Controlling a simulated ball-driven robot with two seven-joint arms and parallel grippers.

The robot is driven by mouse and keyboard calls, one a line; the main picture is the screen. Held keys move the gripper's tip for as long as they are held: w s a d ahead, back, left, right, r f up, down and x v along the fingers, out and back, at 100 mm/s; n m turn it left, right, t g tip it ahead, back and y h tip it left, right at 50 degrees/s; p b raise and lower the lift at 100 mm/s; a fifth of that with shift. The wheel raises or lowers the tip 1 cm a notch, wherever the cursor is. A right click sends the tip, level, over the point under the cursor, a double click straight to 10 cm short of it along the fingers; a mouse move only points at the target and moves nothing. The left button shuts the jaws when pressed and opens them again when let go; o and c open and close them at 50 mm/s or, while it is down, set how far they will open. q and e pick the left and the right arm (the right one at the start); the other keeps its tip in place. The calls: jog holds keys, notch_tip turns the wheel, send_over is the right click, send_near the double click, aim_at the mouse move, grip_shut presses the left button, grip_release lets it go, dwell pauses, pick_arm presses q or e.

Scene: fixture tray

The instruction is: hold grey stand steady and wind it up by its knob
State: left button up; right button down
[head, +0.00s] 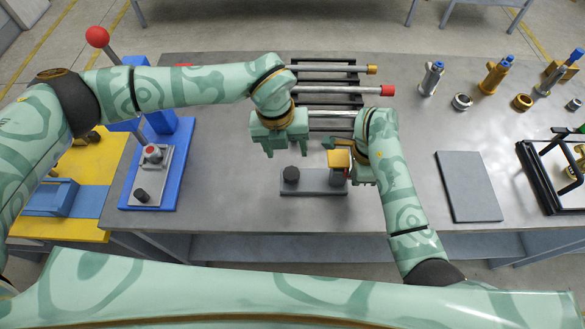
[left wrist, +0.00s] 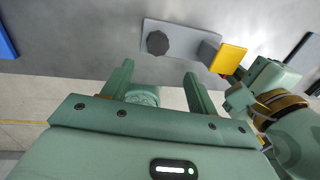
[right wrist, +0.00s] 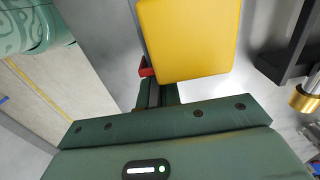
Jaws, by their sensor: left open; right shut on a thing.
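The grey stand (head: 318,188) is a flat plate on the table, with a dark knob (head: 291,174) at its left end and a post topped by a yellow plate (head: 339,158) at its right. My right gripper (head: 350,171) is shut on the stand's post under the yellow plate. In the right wrist view the yellow plate (right wrist: 187,40) hides most of the grip.
A rack with rods (head: 330,90) stands behind the stand. A blue fixture with a grey plate (head: 150,180) is at left, by a yellow board (head: 90,190). A dark grey plate (head: 468,187) lies at right; metal fittings (head: 495,75) stand at back right.

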aim_at(292, 173)
pick_arm(q)
jog(key=f+n, duration=0.3)
jog(key=d+f+n+y, duration=0.1)
jog(key=f+n, duration=0.2)
jog(key=f, duration=0.1)
jog(key=f+n, duration=0.3)
jog(key=shift+w+d+f, duration=0.15)
jog(key=shift+f, duration=0.1)
jog(key=c, duration=1)
